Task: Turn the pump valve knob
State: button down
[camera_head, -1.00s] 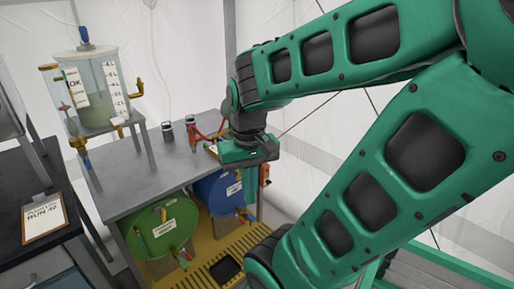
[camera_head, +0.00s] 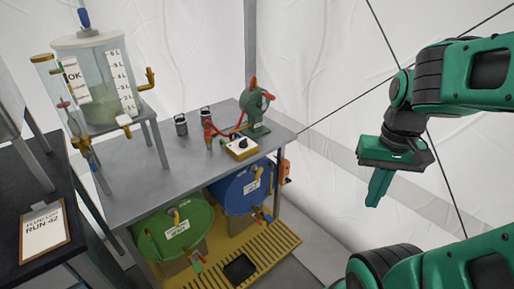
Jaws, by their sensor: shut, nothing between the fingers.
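A green pump (camera_head: 254,108) with red fittings stands near the right end of the grey table. A small yellow box with a dark knob (camera_head: 242,143) on its top sits in front of the pump. I cannot tell whether this knob or a fitting on the pump is the pump valve knob. My gripper (camera_head: 375,200) is at the right, well clear of the table and pump, pointing down. Its green fingers are together and empty. Nothing hides the pump or the box.
A clear tank (camera_head: 98,85) with valves stands on the grey table (camera_head: 150,185). Green (camera_head: 172,232) and blue (camera_head: 240,190) drums lie below, over a yellow grate (camera_head: 270,245). A dark bench with a clipboard (camera_head: 45,232) is at left. Open space lies right of the table.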

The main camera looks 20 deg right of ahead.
aim_at(243, 143)
jog(key=u, duration=0.1)
jog(key=i, duration=0.85)
jog(key=u, duration=0.2)
